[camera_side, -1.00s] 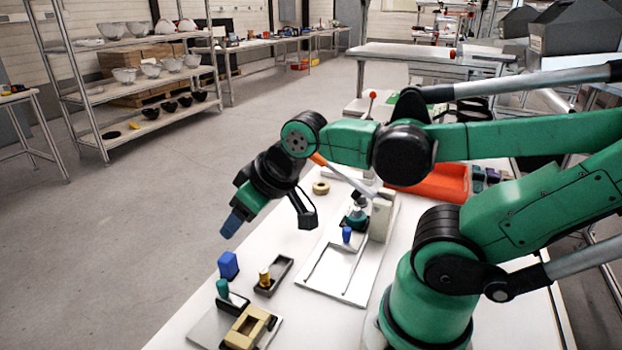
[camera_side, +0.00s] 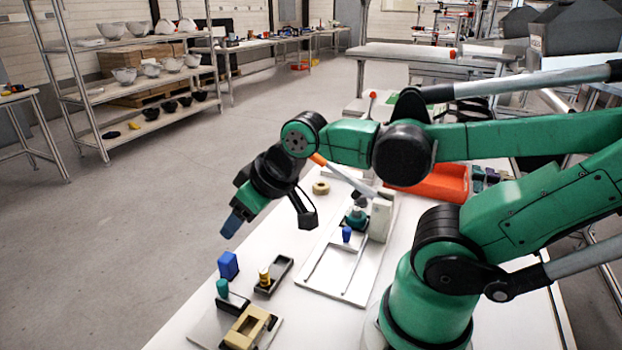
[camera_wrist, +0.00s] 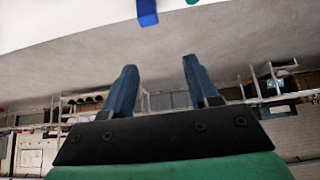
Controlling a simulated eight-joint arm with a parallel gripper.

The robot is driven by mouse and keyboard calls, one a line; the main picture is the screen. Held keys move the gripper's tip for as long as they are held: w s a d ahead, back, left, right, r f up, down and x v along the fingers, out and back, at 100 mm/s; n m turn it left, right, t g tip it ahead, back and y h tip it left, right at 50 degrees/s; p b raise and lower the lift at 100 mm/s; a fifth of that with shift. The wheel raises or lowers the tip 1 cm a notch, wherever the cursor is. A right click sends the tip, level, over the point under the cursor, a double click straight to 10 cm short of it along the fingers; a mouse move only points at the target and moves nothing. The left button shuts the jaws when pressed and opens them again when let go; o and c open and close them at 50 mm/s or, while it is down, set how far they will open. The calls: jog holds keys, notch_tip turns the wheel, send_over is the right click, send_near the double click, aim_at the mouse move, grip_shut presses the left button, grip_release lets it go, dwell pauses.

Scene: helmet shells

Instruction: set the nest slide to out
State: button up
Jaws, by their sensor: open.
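The slide is a small blue knob (camera_side: 347,234) on a white base plate (camera_side: 324,283) with two thin rails, beside a press with an orange-tipped lever (camera_side: 340,174). The knob sits near the press end of the rails, close to a dark green part (camera_side: 356,218) under the press. I take this to be the nest slide; its exact set position is hard to tell. My gripper (camera_side: 232,224) is open and empty, in the air to the left of the plate and apart from it. Its two blue fingers (camera_wrist: 158,75) stand apart in the wrist view.
A blue block (camera_side: 228,265) stands near the table's left edge and seems to show in the wrist view (camera_wrist: 147,12). Close by are a dark tray with a yellow knob (camera_side: 265,277), a tan frame (camera_side: 247,327) and a green knob (camera_side: 222,288). A tan ring (camera_side: 321,187) and orange bin (camera_side: 436,184) lie farther back.

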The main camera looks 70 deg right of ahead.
jog(key=shift+c, duration=1.4)
jog(key=m+g, duration=0.4)
jog(key=g, duration=0.3)
send_over(346, 228)
notch_tip(346, 228, down, 6)
jog(key=shift+w+a+r, duration=0.1)
jog(key=shift+f, duration=2.9)
grip_shut()
